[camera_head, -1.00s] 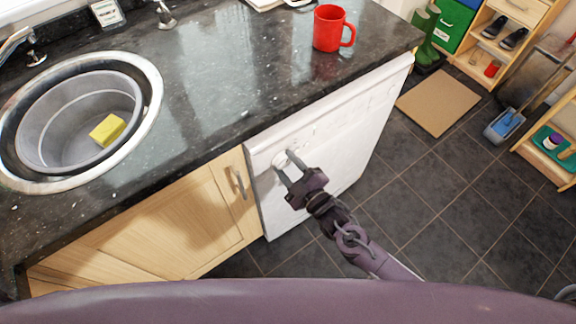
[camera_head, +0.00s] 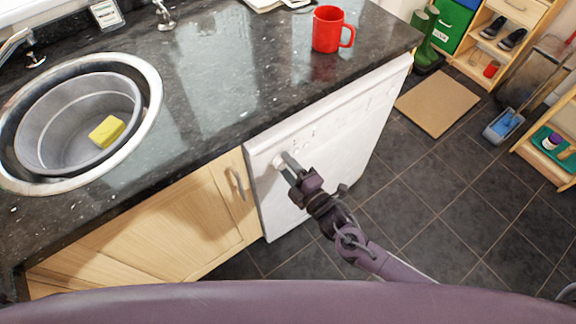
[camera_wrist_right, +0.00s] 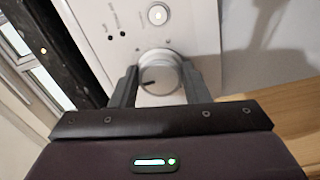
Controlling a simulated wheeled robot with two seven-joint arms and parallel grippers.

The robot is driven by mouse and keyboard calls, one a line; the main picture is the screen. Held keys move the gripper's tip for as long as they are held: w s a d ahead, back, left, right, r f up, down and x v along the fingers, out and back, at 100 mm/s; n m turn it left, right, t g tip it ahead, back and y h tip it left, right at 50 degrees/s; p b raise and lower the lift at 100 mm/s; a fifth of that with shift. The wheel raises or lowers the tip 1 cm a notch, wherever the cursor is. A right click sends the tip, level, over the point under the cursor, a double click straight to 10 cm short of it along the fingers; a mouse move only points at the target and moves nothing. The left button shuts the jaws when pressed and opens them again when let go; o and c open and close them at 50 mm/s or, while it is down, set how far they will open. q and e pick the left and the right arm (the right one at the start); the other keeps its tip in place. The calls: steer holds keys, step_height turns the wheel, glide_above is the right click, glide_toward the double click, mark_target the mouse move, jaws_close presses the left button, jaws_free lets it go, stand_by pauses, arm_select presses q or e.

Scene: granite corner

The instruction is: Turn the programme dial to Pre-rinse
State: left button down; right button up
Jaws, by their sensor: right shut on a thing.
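The programme dial (camera_wrist_right: 160,76) is a round silver-white knob with a dark pointer mark, on the white front of the dishwasher (camera_head: 345,140). In the right wrist view its pointer faces left. My right gripper (camera_wrist_right: 160,88) is shut on the dial, with one finger on each side of it. In the head view my right gripper (camera_head: 286,163) reaches the dishwasher's upper left front and largely covers the dial. The printed labels beside the dial are too small to read. My left gripper is not in view.
A white round button (camera_wrist_right: 157,15) sits near the dial. The granite worktop (camera_head: 225,60) overhangs the dishwasher front, with a red mug (camera_head: 327,30) on it. A wooden cupboard door (camera_head: 180,215) with a handle adjoins on the left.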

stand_by(0.3)
steer(key=o, duration=1)
steer(key=v, duration=0.7)
steer(key=shift+s+d+b, duration=0.25)
steer(key=shift+s+b, duration=0.05)
